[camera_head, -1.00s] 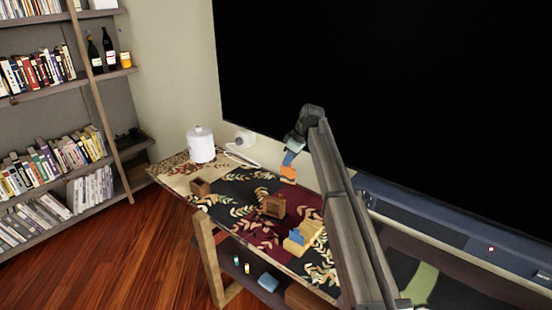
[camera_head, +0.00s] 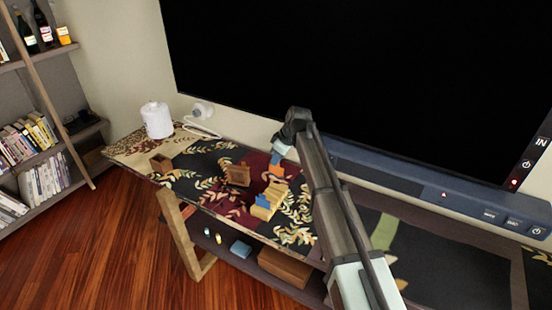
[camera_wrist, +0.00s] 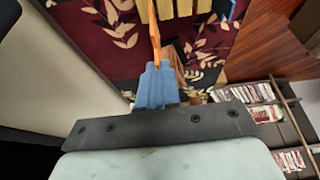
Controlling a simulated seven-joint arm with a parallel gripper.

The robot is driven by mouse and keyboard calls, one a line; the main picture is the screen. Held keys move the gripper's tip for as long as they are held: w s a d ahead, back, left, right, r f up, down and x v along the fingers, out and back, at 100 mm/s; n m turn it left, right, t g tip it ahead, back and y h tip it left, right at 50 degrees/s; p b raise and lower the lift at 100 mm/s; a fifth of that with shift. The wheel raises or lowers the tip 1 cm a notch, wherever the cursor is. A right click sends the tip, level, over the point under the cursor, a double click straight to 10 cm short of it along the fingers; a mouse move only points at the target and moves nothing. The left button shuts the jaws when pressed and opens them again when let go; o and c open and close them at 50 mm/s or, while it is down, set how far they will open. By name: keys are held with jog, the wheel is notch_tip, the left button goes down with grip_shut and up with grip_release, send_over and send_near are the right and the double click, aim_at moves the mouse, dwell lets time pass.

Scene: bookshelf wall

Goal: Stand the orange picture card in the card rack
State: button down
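The orange picture card (camera_head: 277,170) is between the blue fingers of my gripper (camera_head: 280,155), which is shut on it. In the wrist view the fingers (camera_wrist: 155,72) grip the card (camera_wrist: 154,25), seen nearly edge-on. The pale yellow slatted card rack (camera_head: 268,206) stands on the table just below and in front of the card in the head view. A blue card (camera_head: 262,199) stands in the rack.
A brown wooden box (camera_head: 237,175) stands left of the rack, and a smaller one (camera_head: 161,163) farther left. A white canister (camera_head: 157,120) is at the back left of the patterned table (camera_head: 200,185). A large black screen (camera_head: 350,80) rises behind it.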

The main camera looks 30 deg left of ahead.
aim_at(277, 167)
jog(key=shift+f, duration=1.9)
jog(key=shift+f, duration=1.9)
jog(key=c, duration=0.9)
grip_release()
jog(key=shift+r, duration=0.1)
jog(key=shift+r, duration=3.4)
